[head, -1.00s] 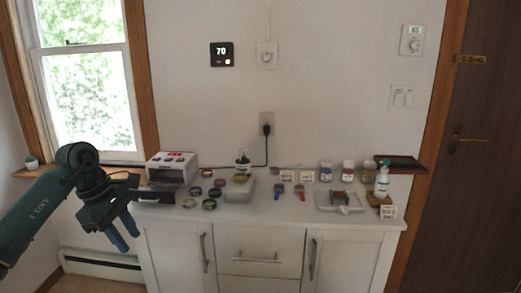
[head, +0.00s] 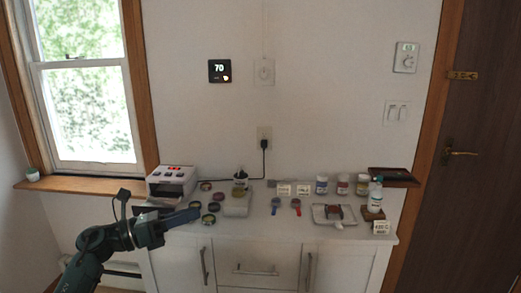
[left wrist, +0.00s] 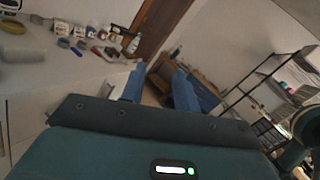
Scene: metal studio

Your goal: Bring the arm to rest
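My left arm comes in from the lower left in the head view. Its gripper (head: 190,215) is level with the counter's front left part, with its blue fingers pointing right. In the left wrist view the two blue fingers of the left gripper (left wrist: 159,74) stand well apart, with nothing between them. The head view does not show clearly whether the fingers touch the counter. My right gripper is not in view.
The white counter (head: 265,226) carries a white machine (head: 172,181), several round tins (head: 214,207), a grey tray (head: 335,215), several jars (head: 342,184) and a white bottle (head: 376,198). A wooden shelf (left wrist: 200,90) shows beyond the fingers in the left wrist view.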

